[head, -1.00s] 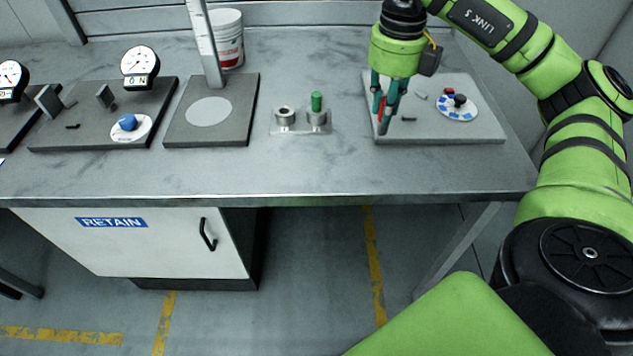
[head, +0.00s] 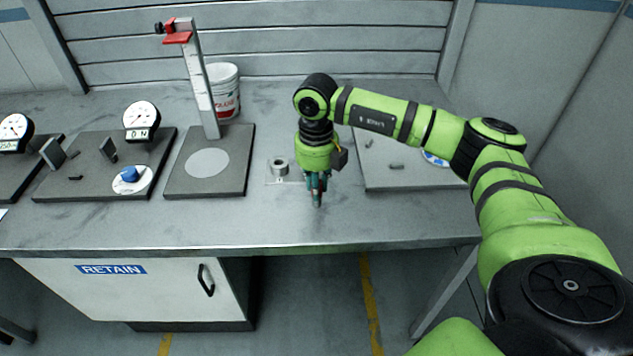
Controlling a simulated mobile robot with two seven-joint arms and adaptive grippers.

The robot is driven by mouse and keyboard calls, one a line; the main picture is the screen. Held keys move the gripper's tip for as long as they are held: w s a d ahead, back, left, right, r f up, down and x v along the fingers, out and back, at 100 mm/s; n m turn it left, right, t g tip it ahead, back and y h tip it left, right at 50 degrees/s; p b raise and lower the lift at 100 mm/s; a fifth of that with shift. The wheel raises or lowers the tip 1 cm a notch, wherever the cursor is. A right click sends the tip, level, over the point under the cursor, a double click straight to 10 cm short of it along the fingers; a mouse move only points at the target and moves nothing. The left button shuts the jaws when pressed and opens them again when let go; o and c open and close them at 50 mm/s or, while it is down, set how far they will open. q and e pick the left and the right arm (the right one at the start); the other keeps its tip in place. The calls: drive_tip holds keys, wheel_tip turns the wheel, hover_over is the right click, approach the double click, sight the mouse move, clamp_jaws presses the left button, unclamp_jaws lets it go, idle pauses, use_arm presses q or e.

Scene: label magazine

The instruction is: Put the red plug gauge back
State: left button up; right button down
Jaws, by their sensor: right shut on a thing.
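My right gripper (head: 316,190) points down over the bench, in front of and slightly right of the small two-socket holder (head: 270,182). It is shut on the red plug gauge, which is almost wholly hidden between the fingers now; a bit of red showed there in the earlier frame. The holder's left metal socket (head: 279,166) is visible and empty. Its right socket and the green plug are hidden behind my gripper. My left gripper is not in view.
A stand with a tall column (head: 202,95) is left of the holder, with a white bucket (head: 223,90) behind it. Dial gauges on dark plates stand farther left. A light grey plate (head: 400,180) lies to the right under my arm. The front bench strip is clear.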

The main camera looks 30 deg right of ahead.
drive_tip(key=shift+f, duration=0.45)
drive_tip(key=shift+f, duration=0.15)
drive_tip(key=c, duration=1.1)
unclamp_jaws()
wheel_tip(320, 180, up, 12)
drive_tip(key=b, duration=0.2)
